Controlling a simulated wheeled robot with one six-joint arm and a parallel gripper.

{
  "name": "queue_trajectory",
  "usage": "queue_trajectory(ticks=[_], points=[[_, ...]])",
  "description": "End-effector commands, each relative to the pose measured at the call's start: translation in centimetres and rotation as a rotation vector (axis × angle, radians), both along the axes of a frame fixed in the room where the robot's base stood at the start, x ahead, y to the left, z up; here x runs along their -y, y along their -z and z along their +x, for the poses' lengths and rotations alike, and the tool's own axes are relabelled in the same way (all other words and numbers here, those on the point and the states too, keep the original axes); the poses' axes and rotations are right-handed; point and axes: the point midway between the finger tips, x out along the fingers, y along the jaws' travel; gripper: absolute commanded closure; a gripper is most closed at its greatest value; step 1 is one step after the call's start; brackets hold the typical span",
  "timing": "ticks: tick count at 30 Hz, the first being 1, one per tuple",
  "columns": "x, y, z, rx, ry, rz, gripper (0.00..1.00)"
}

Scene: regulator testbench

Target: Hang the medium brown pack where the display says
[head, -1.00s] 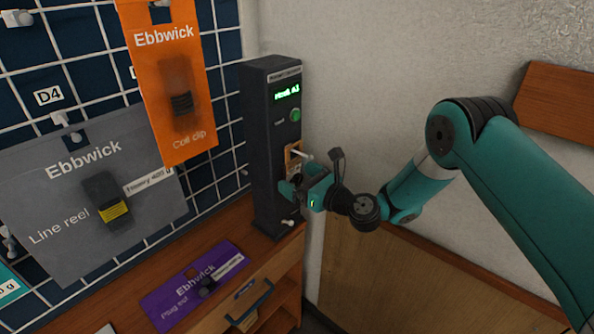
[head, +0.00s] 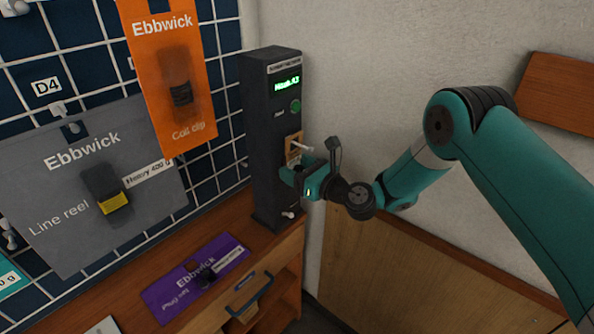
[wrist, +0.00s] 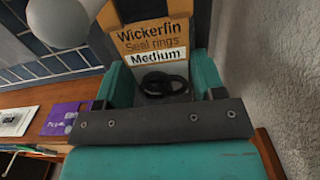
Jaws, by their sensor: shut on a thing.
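The medium brown pack (wrist: 155,38) reads "Wickerfin Seal rings Medium" and has dark rings on its lower part. My gripper (wrist: 158,82) is shut on its lower part in the wrist view. In the head view, the pack (head: 293,143) is against the front of the dark tester column (head: 268,150), beside a white peg (head: 303,148). I cannot tell whether it hangs on that peg. My gripper (head: 290,176) hides its lower part. The green display (head: 288,83) seems to read "Hook A3".
A grid wall on the left carries an orange coil clip pack (head: 170,75) and a grey line reel pack (head: 55,205). A purple pack (head: 170,292) lies on the wooden bench near a drawer handle (head: 250,295). A round white knob (wrist: 58,20) is close to the wrist camera.

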Motion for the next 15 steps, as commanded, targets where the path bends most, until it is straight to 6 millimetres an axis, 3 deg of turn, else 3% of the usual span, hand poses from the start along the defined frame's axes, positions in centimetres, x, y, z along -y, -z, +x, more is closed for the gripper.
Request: queue_trajectory(ticks=[3,15], points=[[0.0,0.4,0.1,-0.003,0.003,0.010,0.66],[0.3,-1.5,-0.1,0.004,0.002,-0.001,0.66]])
